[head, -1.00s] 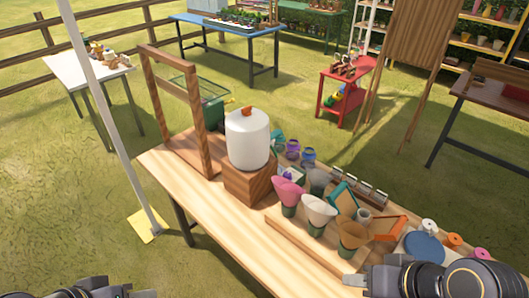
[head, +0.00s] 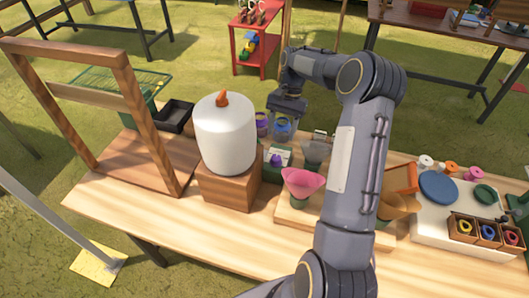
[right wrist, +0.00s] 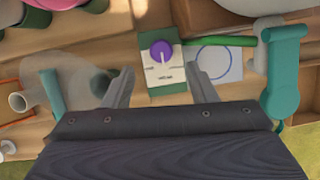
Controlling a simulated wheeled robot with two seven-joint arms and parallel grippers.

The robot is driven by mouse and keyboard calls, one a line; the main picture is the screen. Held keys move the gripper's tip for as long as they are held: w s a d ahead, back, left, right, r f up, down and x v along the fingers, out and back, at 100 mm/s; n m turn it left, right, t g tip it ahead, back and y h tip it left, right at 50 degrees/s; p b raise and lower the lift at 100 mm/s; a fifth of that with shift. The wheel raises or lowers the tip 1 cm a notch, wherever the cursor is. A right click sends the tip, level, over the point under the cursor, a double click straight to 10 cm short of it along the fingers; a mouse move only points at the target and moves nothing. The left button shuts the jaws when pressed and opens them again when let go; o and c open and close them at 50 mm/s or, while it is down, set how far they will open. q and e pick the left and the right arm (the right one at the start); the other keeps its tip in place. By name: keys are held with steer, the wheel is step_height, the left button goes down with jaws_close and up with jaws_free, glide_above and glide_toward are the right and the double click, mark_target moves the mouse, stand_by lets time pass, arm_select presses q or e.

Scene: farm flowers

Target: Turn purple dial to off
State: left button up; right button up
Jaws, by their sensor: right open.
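The purple dial (right wrist: 162,52) is a round knob with a white pointer line, set on a green unit with a white label plate (right wrist: 165,76); the printed words are too small to read surely. In the head view the dial (head: 276,160) sits right of the wooden block under the white tank (head: 224,138). My right gripper (head: 286,118) reaches over the table behind the dial. In the right wrist view its open fingers (right wrist: 158,85) spread either side of the label plate, below the dial, with nothing between them. My left gripper is out of view.
A pink cone (head: 302,183) and a grey cone (head: 316,152) stand close by. Purple and blue jars (head: 262,122) are near the gripper. In the right wrist view, a teal part (right wrist: 283,70) and a green bar (right wrist: 232,41) lie right of the dial.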

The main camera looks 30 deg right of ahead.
mark_target(276, 157)
steer(key=shift+m, duration=0.3)
steer(key=x, duration=0.3)
steer(key=p+x, duration=0.1)
steer(key=x, duration=0.2)
steer(key=d+x, duration=0.1)
steer(key=x, duration=0.2)
steer(key=shift+w+f+p, duration=0.3)
steer(key=shift+f+p, duration=0.05)
steer(key=c, duration=1)
